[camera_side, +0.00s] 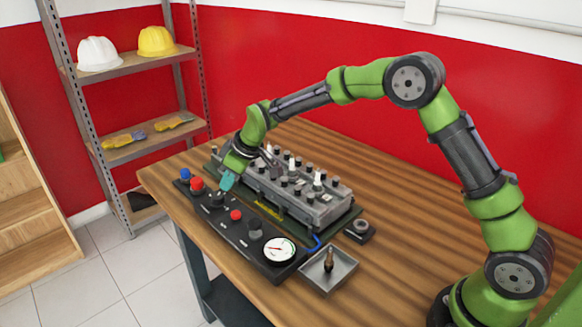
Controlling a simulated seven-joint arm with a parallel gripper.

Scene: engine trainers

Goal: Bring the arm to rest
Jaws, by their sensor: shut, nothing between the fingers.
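My green arm reaches from the right of the table over to the far left end of the engine trainer. My gripper (227,183), with teal fingers, is shut and empty. It is low, above or beside the black control panel (212,209) near its far left end; I cannot tell whether it touches. The grey engine block (318,208) stands behind the panel on a dark green base. The panel carries a blue knob (186,174), red buttons (196,184), (236,215), a black knob (255,223) and a white round gauge (280,249).
A grey tray (344,277) holds an upright brown and dark part (328,260). A small dark block with a ring (360,228) sits behind it. The wooden table (400,200) is bare behind the engine. A shelf with two helmets (99,54) stands at left.

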